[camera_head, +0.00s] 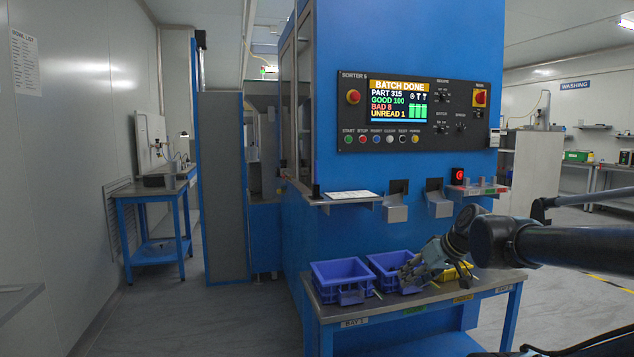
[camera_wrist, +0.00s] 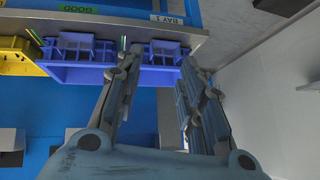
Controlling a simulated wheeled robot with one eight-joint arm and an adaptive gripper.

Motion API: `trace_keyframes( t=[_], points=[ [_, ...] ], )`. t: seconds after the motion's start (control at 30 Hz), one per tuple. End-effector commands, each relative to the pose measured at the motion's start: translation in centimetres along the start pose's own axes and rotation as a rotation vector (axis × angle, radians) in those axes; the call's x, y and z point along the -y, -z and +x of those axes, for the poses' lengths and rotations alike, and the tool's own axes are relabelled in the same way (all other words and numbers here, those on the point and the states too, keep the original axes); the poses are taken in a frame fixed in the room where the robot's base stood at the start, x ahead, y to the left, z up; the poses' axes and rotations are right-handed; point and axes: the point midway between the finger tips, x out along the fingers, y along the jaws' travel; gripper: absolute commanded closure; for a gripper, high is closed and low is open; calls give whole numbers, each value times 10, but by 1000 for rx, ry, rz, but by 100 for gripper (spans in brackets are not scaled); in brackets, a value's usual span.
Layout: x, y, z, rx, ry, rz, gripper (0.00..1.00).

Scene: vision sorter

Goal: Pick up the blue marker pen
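I cannot make out a blue marker pen for certain in either view. A narrow shelf (camera_head: 347,201) on the machine front holds a white sheet (camera_head: 352,195), with a small dark upright thing (camera_head: 316,191) at its left end, too small to identify. My gripper (camera_head: 405,275) is in front of the blue bins over the bench. In the wrist view my gripper (camera_wrist: 162,58) has its two fingers spread wide, with nothing between them but the view of the bench and machine beyond.
A bench (camera_head: 345,317) below the panel carries a left blue bin (camera_head: 331,283), another blue bin (camera_head: 377,265) and a yellow bin (camera_head: 465,272) partly behind my arm. Chutes (camera_head: 396,209) jut out above. A smaller blue table (camera_head: 147,194) stands at the left, with open floor before it.

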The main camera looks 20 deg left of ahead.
Motion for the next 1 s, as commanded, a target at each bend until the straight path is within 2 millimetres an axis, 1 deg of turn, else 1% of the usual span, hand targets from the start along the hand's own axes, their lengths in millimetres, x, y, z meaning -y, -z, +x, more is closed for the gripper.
trace_keyframes(
  t=[0.03, 0.07, 0.1, 0.17, 0.2, 0.27, 0.3, 0.37, 0.4, 0.5, 0.6, 0.7, 0.87, 1.0],
  points=[
    [15, 36, 3, -74, 51, -57, 64],
    [24, 56, 4, -122, 78, -90, 64],
    [35, 82, 5, -185, 109, -130, 64],
    [51, 121, 6, -280, 148, -181, 64],
    [61, 147, 6, -344, 168, -210, 64],
    [75, 183, 5, -435, 191, -246, 64],
    [84, 206, 4, -493, 201, -264, 64],
    [95, 238, 4, -575, 207, -286, 64],
    [101, 258, 5, -625, 206, -294, 64],
    [114, 299, 7, -723, 193, -303, 64],
    [122, 327, 11, -786, 173, -300, 64],
    [126, 344, 15, -822, 154, -294, 64],
    [129, 357, 20, -843, 139, -290, 64],
    [132, 367, 29, -844, 136, -290, 64]
  ],
)
